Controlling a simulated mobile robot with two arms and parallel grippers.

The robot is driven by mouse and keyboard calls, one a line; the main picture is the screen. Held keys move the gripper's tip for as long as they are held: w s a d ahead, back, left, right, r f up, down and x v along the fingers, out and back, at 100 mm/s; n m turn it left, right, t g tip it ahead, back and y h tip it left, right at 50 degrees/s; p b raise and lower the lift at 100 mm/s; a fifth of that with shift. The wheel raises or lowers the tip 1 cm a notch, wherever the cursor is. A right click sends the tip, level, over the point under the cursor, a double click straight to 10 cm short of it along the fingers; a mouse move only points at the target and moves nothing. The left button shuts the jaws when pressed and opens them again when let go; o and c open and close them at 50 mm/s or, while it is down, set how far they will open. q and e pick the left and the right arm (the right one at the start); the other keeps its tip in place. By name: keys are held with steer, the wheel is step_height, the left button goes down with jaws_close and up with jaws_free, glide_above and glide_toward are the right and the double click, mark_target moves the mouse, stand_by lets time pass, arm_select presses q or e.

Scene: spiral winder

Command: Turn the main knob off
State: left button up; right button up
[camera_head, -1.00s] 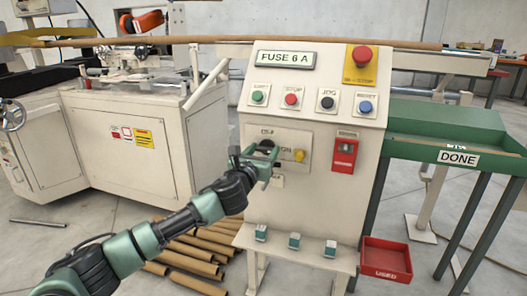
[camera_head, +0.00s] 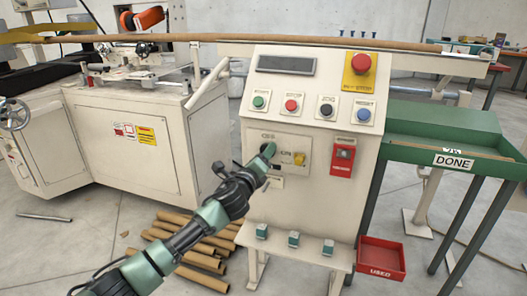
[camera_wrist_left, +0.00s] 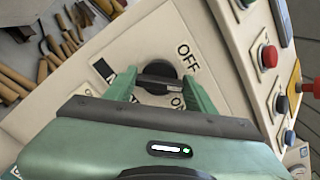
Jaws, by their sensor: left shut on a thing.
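The main knob (camera_wrist_left: 158,68) is a round black knob with a raised grip bar, on a pale plate (camera_head: 291,142) on the front of the control cabinet. An OFF label (camera_wrist_left: 188,55) sits beside it in the left wrist view; another label is partly covered by a finger. My left gripper (camera_wrist_left: 160,80) has its two green fingers on either side of the bar and is shut on it. In the head view my left gripper (camera_head: 268,152) hides most of the knob. The display (camera_head: 286,65) on the cabinet is dark and blank. My right gripper is not in view.
A yellow switch (camera_head: 299,158) is close to the right of the knob. Buttons and a red emergency stop (camera_head: 363,64) are above, and a red box (camera_head: 343,157) is to the right. Cardboard tubes (camera_head: 190,240) lie on the floor below my left arm.

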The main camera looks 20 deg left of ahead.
arm_select(q)
steer(key=shift+a+f+n+p, duration=0.15)
steer(key=shift+n+p, duration=0.5)
steer(key=shift+n, duration=1.55)
steer(key=shift+d+f+n+p, duration=0.1)
steer(key=shift+n+p, duration=0.55)
steer(key=shift+n, duration=1.55)
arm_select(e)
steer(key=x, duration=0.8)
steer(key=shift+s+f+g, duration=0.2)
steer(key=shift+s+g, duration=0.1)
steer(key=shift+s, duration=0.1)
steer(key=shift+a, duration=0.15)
arm_select(q)
steer(key=o, duration=1.4)
steer(key=shift+s+a+p, duration=0.2)
steer(key=shift+s+p, duration=0.55)
steer(key=shift+s, duration=3.15)
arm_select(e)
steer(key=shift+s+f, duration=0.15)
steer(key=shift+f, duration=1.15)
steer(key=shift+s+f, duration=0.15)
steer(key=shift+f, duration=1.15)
